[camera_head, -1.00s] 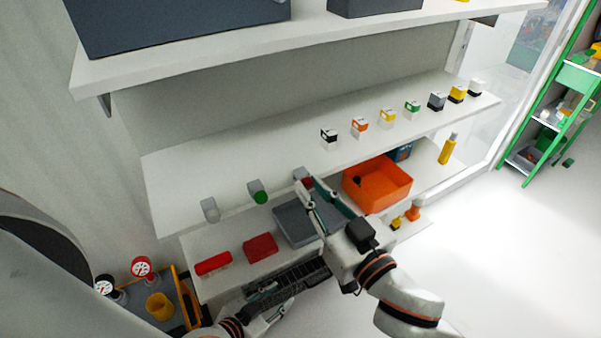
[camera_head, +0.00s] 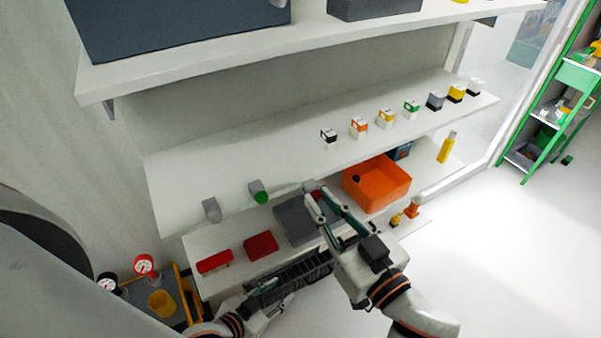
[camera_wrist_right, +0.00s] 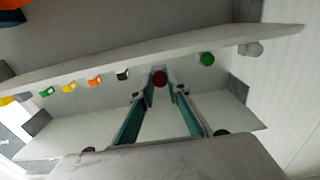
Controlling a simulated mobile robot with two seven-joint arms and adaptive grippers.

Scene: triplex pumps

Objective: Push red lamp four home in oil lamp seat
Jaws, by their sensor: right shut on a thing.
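The red lamp (camera_wrist_right: 160,78) is between the fingertips of my right gripper (camera_wrist_right: 168,84) in the wrist view, its round red face towards the camera. In the head view my right gripper (camera_head: 314,192) is shut on it at the front edge of the middle shelf; the fingers hide most of the lamp. My left gripper (camera_head: 270,307) is low in the head view, below the lower shelf's front, empty as far as I see; its jaw opening is unclear. I cannot make out which part is the oil lamp seat.
A green-ended lamp (camera_head: 258,192) and a grey lamp (camera_head: 211,209) stand left on the middle shelf (camera_head: 180,180). Several small coloured blocks line its right part. Below are a grey box (camera_head: 290,222), red boxes (camera_head: 261,245) and an orange bin (camera_head: 378,184). A black slotted rack (camera_head: 290,278) lies in front.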

